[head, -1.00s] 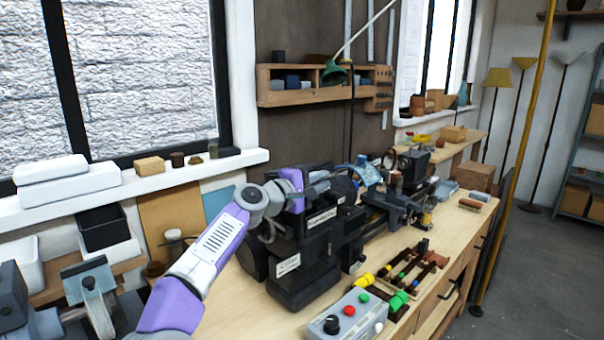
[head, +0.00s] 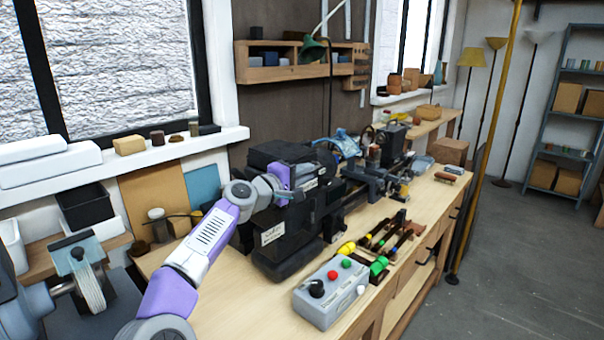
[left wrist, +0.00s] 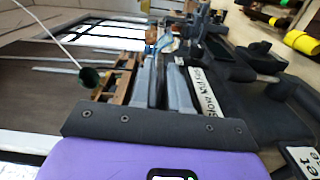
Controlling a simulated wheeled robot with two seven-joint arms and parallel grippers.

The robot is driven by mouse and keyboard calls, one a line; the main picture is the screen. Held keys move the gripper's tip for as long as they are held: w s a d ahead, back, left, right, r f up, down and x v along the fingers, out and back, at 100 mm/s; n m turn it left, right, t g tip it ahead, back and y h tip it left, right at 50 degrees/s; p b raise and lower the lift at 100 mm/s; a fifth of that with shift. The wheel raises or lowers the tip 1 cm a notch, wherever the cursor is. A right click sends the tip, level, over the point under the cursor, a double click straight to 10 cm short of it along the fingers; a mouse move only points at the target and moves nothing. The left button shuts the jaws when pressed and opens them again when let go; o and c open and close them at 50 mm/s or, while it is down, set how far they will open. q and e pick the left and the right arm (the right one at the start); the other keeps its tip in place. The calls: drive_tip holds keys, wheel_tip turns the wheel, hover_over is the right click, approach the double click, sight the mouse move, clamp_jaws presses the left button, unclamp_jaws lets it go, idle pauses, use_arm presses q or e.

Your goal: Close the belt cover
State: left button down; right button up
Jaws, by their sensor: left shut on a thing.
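The belt cover (head: 280,152) is the dark upper part of the black lathe headstock (head: 285,240) in the head view. It appears to lie low over the headstock, but I cannot tell whether it is fully seated. My left gripper (head: 304,180) reaches in from the left at the cover's near side and is shut on it. The held edge is mostly hidden by the purple gripper body. In the left wrist view, the two grey fingers (left wrist: 164,86) lie close together with a dark strip between them, beside a white label plate. My right gripper is not in view.
A grey control box (head: 330,291) with coloured knobs stands at the bench's front. Tools with coloured handles (head: 385,240) lie behind it. The lathe bed extends to the right. A yellow pole (head: 497,130) stands beyond the bench's front edge. Bare bench top shows left of the control box.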

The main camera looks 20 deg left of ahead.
use_arm(q)
drive_tip(key=shift+f, duration=0.15)
drive_tip(key=c, duration=1.2)
unclamp_jaws()
drive_tip(key=b+v, duration=0.3)
drive_tip(key=v, duration=0.4)
drive_tip(key=shift+s+a, duration=0.2)
